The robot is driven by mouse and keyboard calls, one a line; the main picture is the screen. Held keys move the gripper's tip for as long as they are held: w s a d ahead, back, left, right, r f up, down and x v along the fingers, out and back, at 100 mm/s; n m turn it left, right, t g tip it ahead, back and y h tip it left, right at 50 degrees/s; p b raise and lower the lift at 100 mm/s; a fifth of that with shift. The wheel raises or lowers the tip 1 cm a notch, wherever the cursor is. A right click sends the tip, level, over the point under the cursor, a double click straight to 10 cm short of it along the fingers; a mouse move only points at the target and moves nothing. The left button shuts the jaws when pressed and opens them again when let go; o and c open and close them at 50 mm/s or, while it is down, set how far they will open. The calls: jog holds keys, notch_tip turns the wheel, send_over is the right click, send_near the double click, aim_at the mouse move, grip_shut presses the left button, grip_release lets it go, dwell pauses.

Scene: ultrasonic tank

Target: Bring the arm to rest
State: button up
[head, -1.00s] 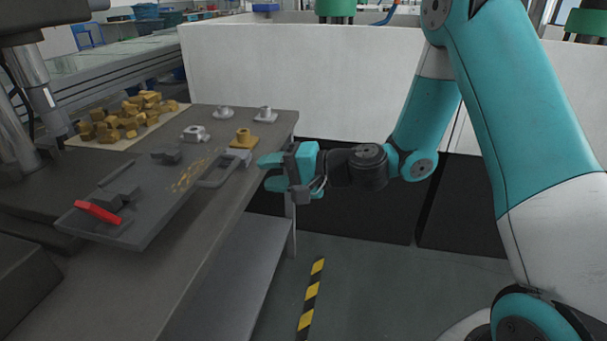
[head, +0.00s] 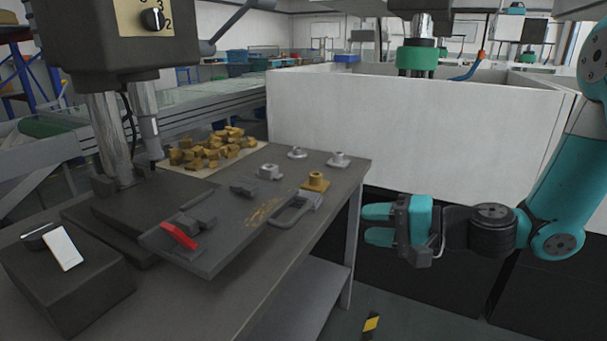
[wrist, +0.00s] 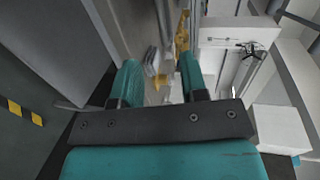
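My gripper (head: 378,225) is at the right of the workbench in the head view, held out level beside the bench's right edge. Its two teal fingers point left toward the bench, with a clear gap between them. In the wrist view the fingers (wrist: 158,85) stand apart with nothing between them. My arm reaches in from the right side of the head view.
A drill press stands left. A white-walled tank (head: 420,130) stands behind my gripper.

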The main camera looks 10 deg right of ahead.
jog(key=s+a+r+n+g+h+p, duration=0.3)
jog(key=s+a+r+n+g+p, duration=0.45)
jog(key=s+r+n, duration=0.35)
jog(key=s+d+r+n+h+p, duration=0.1)
jog(key=s+r+h, duration=0.1)
jog(key=s, duration=0.3)
jog(key=s+d+r+n+g+h+p, duration=0.1)
jog(key=s+r+h+p, duration=0.1)
jog(key=s, duration=0.4)
jog(key=shift+d+r+n+h, duration=0.3)
jog(key=shift+r+h, duration=0.05)
jog(key=shift+h, duration=0.45)
